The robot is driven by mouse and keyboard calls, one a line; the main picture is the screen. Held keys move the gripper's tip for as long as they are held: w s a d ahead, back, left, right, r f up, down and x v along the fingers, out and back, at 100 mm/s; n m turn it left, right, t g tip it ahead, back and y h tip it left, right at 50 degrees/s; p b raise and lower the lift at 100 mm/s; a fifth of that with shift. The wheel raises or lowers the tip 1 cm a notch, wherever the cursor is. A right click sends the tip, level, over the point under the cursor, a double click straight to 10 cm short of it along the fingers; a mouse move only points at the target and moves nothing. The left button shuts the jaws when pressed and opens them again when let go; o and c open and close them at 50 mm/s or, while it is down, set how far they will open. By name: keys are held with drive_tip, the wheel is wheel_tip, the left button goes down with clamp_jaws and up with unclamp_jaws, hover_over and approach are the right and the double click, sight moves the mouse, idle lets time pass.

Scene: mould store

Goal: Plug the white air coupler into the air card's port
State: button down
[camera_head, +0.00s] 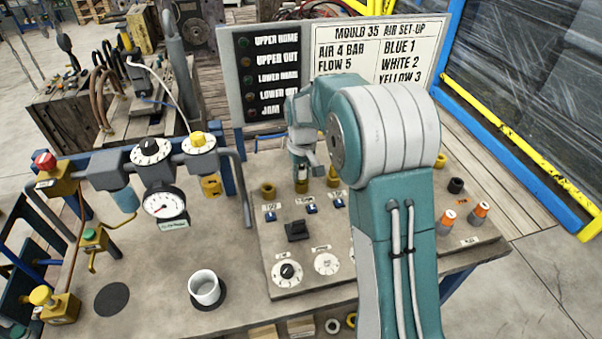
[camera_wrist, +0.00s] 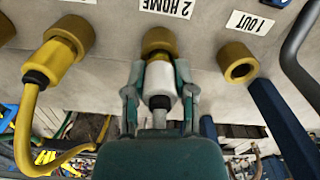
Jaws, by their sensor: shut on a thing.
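The air card (camera_head: 412,38) stands at the back of the bench and reads blue 1, white 2, yellow 3. The white air coupler (camera_wrist: 159,80) is between the fingers of my gripper (camera_wrist: 156,98), which is shut on it. In the wrist view it lines up with the brass port (camera_wrist: 158,42) by the label "2 HOME" and meets its mouth; how deep it sits I cannot tell. In the head view my gripper (camera_head: 303,163) is right above that port (camera_head: 301,187), with the arm hiding part of the panel.
The port at "1 OUT" (camera_wrist: 238,63) is empty. A yellow coupler (camera_wrist: 50,62) with a yellow hose fills the neighbouring port on the other side. A white cup (camera_head: 205,288), a gauge (camera_head: 165,203) and orange-topped fittings (camera_head: 480,211) stand on the bench.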

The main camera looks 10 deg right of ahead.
drive_tip(key=shift+f, duration=0.45)
idle(0.6)
drive_tip(key=shift+c, duration=1.8)
unclamp_jaws()
drive_tip(key=o, duration=0.4)
drive_tip(key=shift+c, duration=0.2)
drive_tip(key=shift+r, duration=3.8)
